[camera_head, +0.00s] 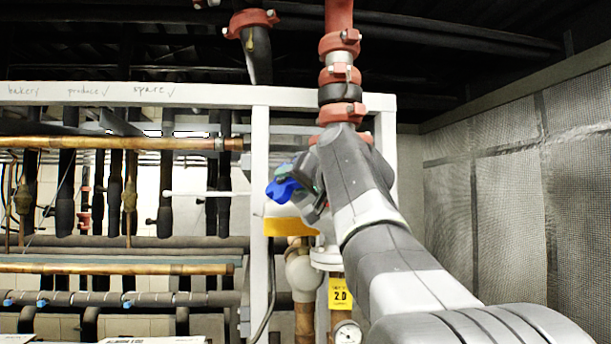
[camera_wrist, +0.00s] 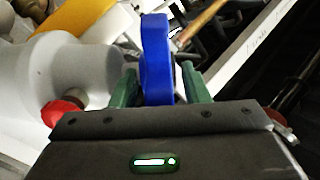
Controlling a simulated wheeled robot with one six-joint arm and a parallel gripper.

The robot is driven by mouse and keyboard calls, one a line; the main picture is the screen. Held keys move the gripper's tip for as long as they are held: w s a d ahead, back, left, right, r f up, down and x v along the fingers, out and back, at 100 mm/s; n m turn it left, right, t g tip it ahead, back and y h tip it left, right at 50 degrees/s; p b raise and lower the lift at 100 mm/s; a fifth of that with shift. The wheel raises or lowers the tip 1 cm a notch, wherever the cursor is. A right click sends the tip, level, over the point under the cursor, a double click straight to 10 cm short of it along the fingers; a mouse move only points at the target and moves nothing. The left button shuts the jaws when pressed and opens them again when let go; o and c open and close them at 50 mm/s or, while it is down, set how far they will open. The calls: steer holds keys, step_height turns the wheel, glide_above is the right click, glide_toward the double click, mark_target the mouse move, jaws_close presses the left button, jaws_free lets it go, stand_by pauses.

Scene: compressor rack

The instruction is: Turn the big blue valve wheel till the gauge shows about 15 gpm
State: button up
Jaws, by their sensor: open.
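The blue valve wheel (camera_head: 284,189) shows in the head view left of my wrist, partly hidden behind my gripper. In the wrist view the blue wheel (camera_wrist: 156,55) is seen nearly edge-on, and its near part lies between the two green fingers. My gripper (camera_wrist: 161,86) is open around that rim, with a finger on each side. I cannot tell whether either finger touches it. A small round gauge (camera_head: 347,333) is at the bottom of the head view, cut by the frame edge. Its reading is too small to tell.
A white frame post (camera_head: 259,200) stands just left of the wheel. A yellow band (camera_head: 290,227) is below it, and a yellow tag (camera_head: 340,294) reads 2.0. A red knob (camera_wrist: 65,112) is left of my gripper. Red-coupled pipe (camera_head: 341,75) rises above my wrist.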

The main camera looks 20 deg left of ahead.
steer(key=shift+w+a, duration=0.1)
steer(key=shift+a, duration=0.05)
jaws_close()
steer(key=g+p, duration=0.1)
steer(key=p, duration=0.1)
steer(key=shift+w+r+n+p, duration=0.1)
steer(key=shift+r+n+p, duration=0.2)
steer(key=shift+r+p, duration=0.1)
steer(key=g+h+p, duration=0.1)
steer(key=p, duration=0.2)
steer(key=shift+r+n+g, duration=0.15)
steer(key=shift+n+g, duration=0.15)
steer(key=shift+g, duration=0.1)
steer(key=shift+w+p, duration=0.1)
steer(key=shift+p, duration=0.5)
steer(key=shift+n+g+h, duration=0.5)
steer(key=shift+g, duration=0.5)
steer(key=shift+f, duration=0.2)
